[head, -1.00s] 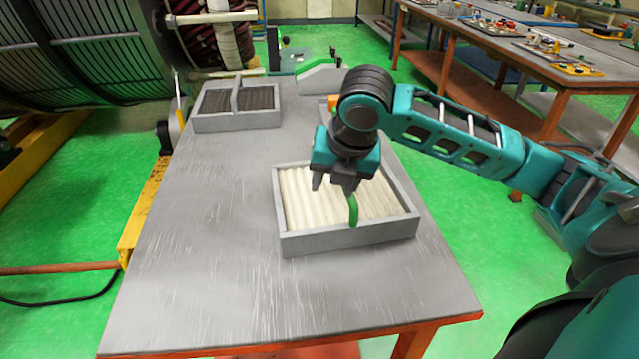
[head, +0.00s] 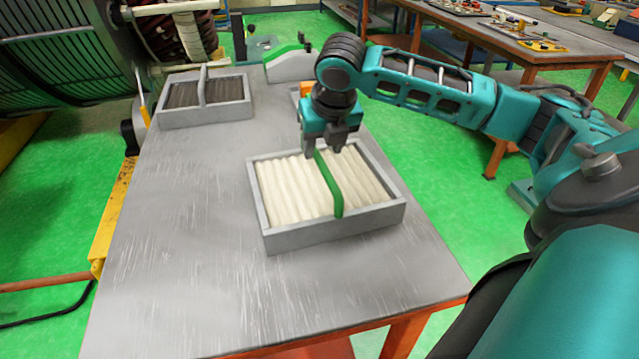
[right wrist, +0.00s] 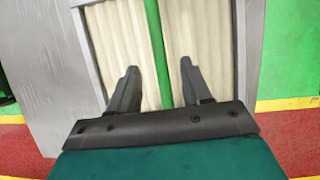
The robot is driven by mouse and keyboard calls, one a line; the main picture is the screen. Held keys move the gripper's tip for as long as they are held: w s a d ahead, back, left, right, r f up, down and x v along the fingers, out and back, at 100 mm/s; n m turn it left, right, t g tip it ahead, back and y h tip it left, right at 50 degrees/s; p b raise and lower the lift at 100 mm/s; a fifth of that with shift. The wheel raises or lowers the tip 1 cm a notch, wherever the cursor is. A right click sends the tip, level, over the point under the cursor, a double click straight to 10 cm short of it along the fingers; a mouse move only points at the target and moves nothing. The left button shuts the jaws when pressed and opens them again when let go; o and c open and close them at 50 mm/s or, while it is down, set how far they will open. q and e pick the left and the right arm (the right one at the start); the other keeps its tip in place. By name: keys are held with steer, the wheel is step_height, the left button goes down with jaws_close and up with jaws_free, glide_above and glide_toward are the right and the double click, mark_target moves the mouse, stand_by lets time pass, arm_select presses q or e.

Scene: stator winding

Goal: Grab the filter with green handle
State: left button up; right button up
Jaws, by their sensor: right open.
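The filter (head: 295,189) with the green handle (head: 330,186) lies on the metal table. It has a grey square frame and cream pleats, and the handle arches across its middle. My right gripper (head: 325,152) is over the far part of the filter, near the far end of the handle. In the right wrist view, its two fingers (right wrist: 159,75) are open, with the green handle (right wrist: 157,45) running between them and pleats on both sides. Whether the fingers touch the handle cannot be told. My left gripper is not in view.
A second filter with a grey handle (head: 203,86) and dark pleats lies at the table's far left. The table's left and front areas are clear.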

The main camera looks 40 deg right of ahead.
mark_target(320, 159)
steer(key=x, duration=0.4)
steer(key=shift+f, duration=0.1)
steer(key=shift+c, duration=0.4)
jaws_close()
stand_by(0.9)
